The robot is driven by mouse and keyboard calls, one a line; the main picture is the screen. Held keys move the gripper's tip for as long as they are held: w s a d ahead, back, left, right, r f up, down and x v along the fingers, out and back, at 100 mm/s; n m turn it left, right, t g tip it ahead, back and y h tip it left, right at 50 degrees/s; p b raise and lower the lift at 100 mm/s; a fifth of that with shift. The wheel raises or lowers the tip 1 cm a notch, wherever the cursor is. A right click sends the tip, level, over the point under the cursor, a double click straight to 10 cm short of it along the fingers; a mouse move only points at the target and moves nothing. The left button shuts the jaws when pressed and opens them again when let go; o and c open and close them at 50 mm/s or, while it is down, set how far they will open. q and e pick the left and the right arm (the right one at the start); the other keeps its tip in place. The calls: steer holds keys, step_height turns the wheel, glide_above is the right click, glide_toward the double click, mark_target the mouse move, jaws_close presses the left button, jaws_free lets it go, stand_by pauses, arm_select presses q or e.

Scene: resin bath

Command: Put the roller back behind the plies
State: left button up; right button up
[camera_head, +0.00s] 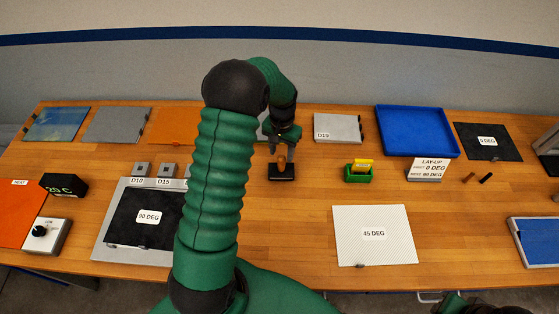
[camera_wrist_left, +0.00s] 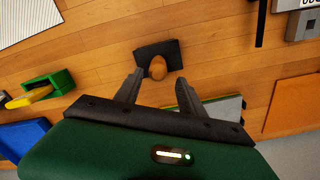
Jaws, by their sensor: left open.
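The roller appears to be the dark piece with an orange-brown wooden handle (camera_head: 282,174) on the bare middle of the table; it also shows in the left wrist view (camera_wrist_left: 145,55). My left gripper (camera_head: 284,149) is above it, open and empty. In the left wrist view its fingers (camera_wrist_left: 158,80) are spread, with the handle top between and just beyond their tips. The plies are a black 90 DEG sheet (camera_head: 125,225) on a grey plate, a white 45 DEG sheet (camera_head: 350,250) and a dark sheet (camera_head: 475,137) at the back right. My left forearm hides part of the plate.
A green box (camera_head: 359,178) with a yellow piece stands right of the roller. A LAY-UP sign (camera_head: 428,170) stands before a blue tray (camera_head: 405,120). A grey D19 panel (camera_head: 338,128) lies behind. Bare wood surrounds the roller.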

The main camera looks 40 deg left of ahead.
arm_select(q)
step_height(320, 180, up, 7)
steer(key=d, duration=0.2)
steer(key=s+d+f+m+t+b, duration=0.1)
steer(key=s+d, duration=0.5)
steer(key=d, duration=0.3)
steer(key=s+d+f+m+t+b, duration=0.1)
steer(key=s+d, duration=0.6)
steer(key=d, duration=0.3)
steer(key=shift+f+m+t+b, duration=0.3)
steer(key=shift+m, duration=0.1)
arm_select(e)
steer(key=shift+d+f, duration=0.35)
steer(key=shift+f, duration=0.45)
steer(key=shift+d+f, duration=0.3)
steer(key=shift+f, duration=0.5)
